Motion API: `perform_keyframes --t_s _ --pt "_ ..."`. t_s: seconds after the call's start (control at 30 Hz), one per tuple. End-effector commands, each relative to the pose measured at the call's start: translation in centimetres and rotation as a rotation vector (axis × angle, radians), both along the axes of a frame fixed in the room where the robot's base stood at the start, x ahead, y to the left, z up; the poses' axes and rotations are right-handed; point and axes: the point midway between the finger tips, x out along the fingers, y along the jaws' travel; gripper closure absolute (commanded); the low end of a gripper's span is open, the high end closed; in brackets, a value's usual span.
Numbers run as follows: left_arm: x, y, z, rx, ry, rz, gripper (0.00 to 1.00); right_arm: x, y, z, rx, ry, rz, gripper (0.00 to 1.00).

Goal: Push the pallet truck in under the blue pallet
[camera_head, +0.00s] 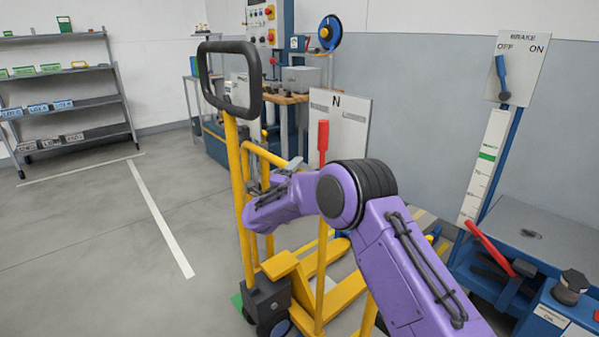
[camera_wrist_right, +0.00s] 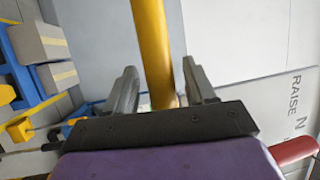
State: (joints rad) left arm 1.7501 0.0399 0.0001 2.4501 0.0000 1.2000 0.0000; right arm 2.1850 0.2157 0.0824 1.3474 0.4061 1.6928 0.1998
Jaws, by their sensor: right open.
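The yellow pallet truck (camera_head: 283,266) stands in the middle of the head view, its upright handle topped by a black loop (camera_head: 252,78). My right gripper (camera_head: 270,176) is at the truck's yellow bars. In the right wrist view a yellow bar (camera_wrist_right: 153,45) runs between the two open fingers (camera_wrist_right: 160,88), with gaps showing at its sides; contact is not clear. The blue pallet (camera_wrist_right: 18,73) shows in part at the left of the wrist view, beside boxes (camera_wrist_right: 40,42). My arm hides much of it in the head view. My left gripper is not in view.
A red-handled lever (camera_head: 323,136) stands by a panel marked N (camera_head: 340,118). A blue workbench (camera_head: 540,245) and brake board (camera_head: 518,68) are at the right. A shelf (camera_head: 70,95) stands far left. The floor at left is clear.

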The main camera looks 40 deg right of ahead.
Motion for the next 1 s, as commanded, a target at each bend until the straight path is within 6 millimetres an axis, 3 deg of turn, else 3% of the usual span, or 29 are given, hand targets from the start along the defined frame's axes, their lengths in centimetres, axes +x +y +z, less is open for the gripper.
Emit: perform_keyframes --t_s 0.13,0.37,0.4,0.57,0.83,1.0 --pt "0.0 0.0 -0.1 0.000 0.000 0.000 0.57 0.5 -1.2 0.2 0.000 0.001 0.001 0.45" --pt "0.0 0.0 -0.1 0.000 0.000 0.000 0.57 0.6 -1.4 0.3 -0.001 0.002 0.001 0.45" --pt "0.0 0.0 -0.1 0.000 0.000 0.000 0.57 0.6 -1.3 0.3 -0.001 0.002 0.001 0.48" --pt "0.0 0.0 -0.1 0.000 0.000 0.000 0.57 0.6 -1.3 0.2 -0.001 0.002 0.002 1.00" --pt "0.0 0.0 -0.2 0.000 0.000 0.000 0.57 0.6 -2.0 0.2 -0.001 0.002 0.000 1.00" --pt "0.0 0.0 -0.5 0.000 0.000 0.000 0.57 0.5 -4.9 0.2 -0.003 0.001 -0.007 1.00"
